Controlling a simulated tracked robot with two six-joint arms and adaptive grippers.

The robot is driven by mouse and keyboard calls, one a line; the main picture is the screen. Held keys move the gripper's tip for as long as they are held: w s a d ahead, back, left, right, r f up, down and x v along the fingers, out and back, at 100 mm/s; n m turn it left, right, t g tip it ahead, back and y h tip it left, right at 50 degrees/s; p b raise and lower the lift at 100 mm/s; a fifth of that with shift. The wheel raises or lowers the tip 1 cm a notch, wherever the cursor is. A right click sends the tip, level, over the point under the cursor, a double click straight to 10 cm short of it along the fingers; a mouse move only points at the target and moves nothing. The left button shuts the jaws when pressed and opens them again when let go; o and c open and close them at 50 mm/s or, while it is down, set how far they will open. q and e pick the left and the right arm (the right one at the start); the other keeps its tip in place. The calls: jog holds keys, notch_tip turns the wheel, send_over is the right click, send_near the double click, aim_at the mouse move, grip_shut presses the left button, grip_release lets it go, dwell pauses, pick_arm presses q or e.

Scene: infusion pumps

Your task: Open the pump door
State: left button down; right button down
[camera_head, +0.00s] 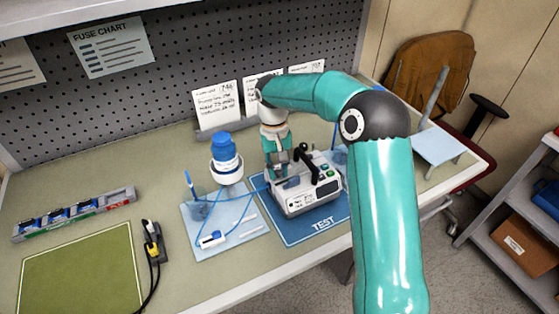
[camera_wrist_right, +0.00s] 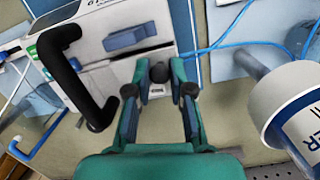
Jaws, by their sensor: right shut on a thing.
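The white infusion pump (camera_head: 312,202) sits on the blue TEST mat (camera_head: 312,236), with a black handle (camera_head: 308,158) on top. In the right wrist view the pump (camera_wrist_right: 105,65) fills the upper left, with its black handle (camera_wrist_right: 84,85) and a blue tab (camera_wrist_right: 130,37). My right gripper (camera_head: 277,174) is at the pump's left end. Its fingers (camera_wrist_right: 158,92) are around a small part at the pump's edge and are shut on it. The gripper mostly hides this part, and I cannot tell whether the door is ajar. My left gripper is not in view.
A fuse tray (camera_head: 75,213), a green mat (camera_head: 85,270) and a black-yellow tool (camera_head: 153,243) are further left. Cards (camera_head: 216,102) stand behind.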

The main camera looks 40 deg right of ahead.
jog(key=p, duration=0.1)
jog(key=r+g+p, duration=0.1)
jog(key=shift+w+d+r+p, duration=0.1)
jog(key=shift+w+p, duration=0.15)
jog(key=shift+p, duration=0.15)
jog(key=shift+w+g, duration=0.2)
jog(key=shift+g, duration=0.1)
jog(key=shift+w+d+f, duration=0.1)
jog(key=shift+f, duration=0.15)
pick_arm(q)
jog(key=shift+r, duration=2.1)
pick_arm(e)
jog(key=shift+w+r+g+y, duration=0.15)
jog(key=shift+g+y, duration=0.05)
jog(key=shift+g, duration=0.35)
jog(key=shift+w+r+g+y, duration=0.1)
jog(key=shift+w+g+y, duration=0.1)
jog(key=shift+g, duration=0.35)
jog(key=shift+s, duration=0.1)
jog(key=c, duration=1)
grip_release()
